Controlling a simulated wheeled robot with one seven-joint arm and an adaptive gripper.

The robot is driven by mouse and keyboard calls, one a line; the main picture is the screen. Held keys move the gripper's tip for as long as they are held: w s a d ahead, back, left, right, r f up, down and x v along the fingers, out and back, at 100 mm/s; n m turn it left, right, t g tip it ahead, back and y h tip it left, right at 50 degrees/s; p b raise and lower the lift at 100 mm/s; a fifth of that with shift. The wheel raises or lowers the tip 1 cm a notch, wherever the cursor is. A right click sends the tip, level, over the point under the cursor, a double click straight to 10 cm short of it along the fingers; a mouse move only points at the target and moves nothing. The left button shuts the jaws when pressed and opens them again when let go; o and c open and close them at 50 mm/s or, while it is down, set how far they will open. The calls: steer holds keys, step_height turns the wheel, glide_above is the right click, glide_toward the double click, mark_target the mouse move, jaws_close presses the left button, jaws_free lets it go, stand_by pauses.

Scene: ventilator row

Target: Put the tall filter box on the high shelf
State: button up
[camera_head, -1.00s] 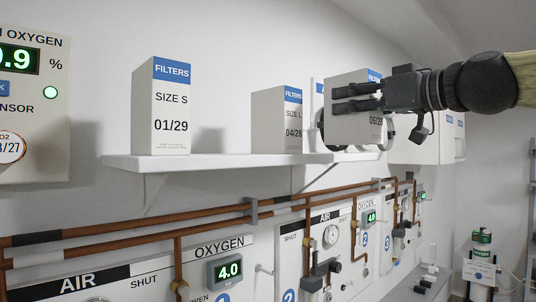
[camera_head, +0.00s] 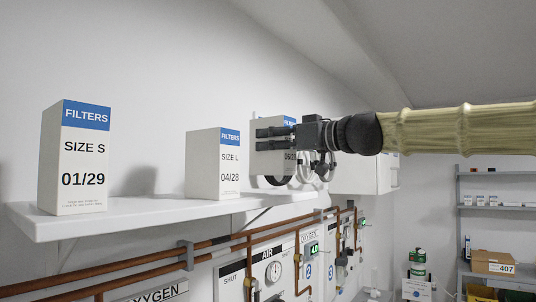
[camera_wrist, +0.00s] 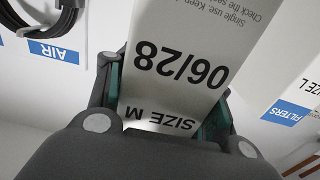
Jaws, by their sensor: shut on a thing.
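A white filter box marked SIZE M 06/28 (camera_head: 262,165) is gripped upright in the head view, near the right end of the white wall shelf (camera_head: 140,216). I cannot tell whether its base touches the shelf. My gripper (camera_head: 275,139) comes from the right and is shut on it, hiding part of its label. In the wrist view the box (camera_wrist: 180,65) stands between both fingers, its print upside down. On the shelf stand a SIZE S box (camera_head: 85,160) at the left and a SIZE L box (camera_head: 214,165) left of the held one.
Dark coiled hoses (camera_head: 300,172) hang behind the held box. Copper pipes (camera_head: 215,243) and gas panels (camera_head: 272,268) run below the shelf. A white wall cabinet (camera_head: 365,178) is beyond. Shelving with a carton (camera_head: 492,262) stands far right. The shelf is clear between the two standing boxes.

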steer(key=w+f+p, duration=0.1)
steer(key=w, duration=0.1)
steer(key=w+a+f+p, duration=0.1)
steer(key=w, duration=0.2)
steer(key=shift+w+a+f+p, duration=0.3)
steer(key=shift+f+p, duration=0.1)
steer(key=shift+s+d+f, duration=0.1)
steer(key=shift+d+f, duration=0.1)
steer(key=shift+f, duration=0.3)
steer(key=shift+a+f, duration=0.15)
steer(key=shift+f, duration=0.1)
steer(key=shift+f, duration=0.15)
steer(key=o, duration=1.1)
